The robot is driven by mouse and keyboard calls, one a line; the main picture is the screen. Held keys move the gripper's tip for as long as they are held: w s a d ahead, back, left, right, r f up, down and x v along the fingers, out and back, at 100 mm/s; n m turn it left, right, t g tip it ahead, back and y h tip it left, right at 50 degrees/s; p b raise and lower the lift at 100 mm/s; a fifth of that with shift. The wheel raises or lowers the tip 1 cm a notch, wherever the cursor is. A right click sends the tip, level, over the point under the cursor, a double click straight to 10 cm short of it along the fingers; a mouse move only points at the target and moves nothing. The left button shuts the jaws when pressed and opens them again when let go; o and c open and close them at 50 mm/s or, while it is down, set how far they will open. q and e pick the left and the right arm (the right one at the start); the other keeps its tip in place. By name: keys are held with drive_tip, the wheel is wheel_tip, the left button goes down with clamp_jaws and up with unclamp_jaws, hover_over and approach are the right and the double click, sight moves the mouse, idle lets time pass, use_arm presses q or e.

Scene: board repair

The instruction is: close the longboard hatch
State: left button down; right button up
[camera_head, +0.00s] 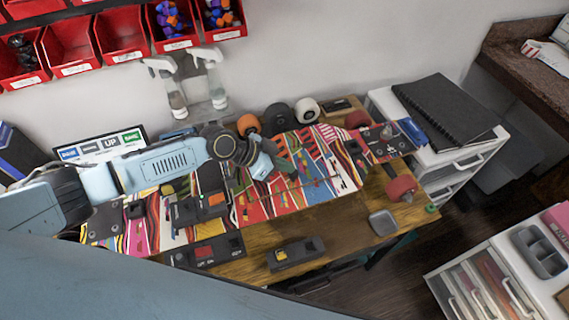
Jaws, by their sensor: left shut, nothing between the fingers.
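The longboard (315,165) lies across the wooden workbench, its deck covered in bright multicoloured stripes. I cannot clearly make out the hatch on it, nor whether it stands open. My left arm reaches in from the left over the board. My left gripper (291,175) is shut and empty, just over the middle of the striped deck. I cannot tell whether it touches the deck. My arm and gripper hide part of the board. My right gripper is not in view.
Black devices (296,252) lie along the front of the workbench (345,230). A grey tray (383,222) and a red wheel (402,188) are at its right. Wheels (280,116) and spray bottles (213,80) stand behind the board. Red bins (122,35) hang on the wall.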

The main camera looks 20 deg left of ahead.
use_arm(q)
drive_tip(key=shift+s+d+f+b, duration=0.1)
drive_tip(key=shift+s+f+b, duration=0.1)
drive_tip(key=shift+f+b, duration=0.2)
drive_tip(key=shift+s+d+f+b, duration=0.1)
drive_tip(key=shift+s+f+b, duration=0.05)
drive_tip(key=shift+f+b, duration=0.2)
drive_tip(key=shift+s, duration=0.1)
drive_tip(key=shift+r+p, duration=0.45)
drive_tip(key=shift+p, duration=0.1)
wheel_tip(320, 180, up, 4)
drive_tip(key=p, duration=0.3)
drive_tip(key=shift+a, duration=0.15)
drive_tip(key=b+v, duration=0.1)
drive_tip(key=v, duration=0.8)
drive_tip(key=shift+s+a, duration=0.15)
drive_tip(key=shift+s, duration=0.2)
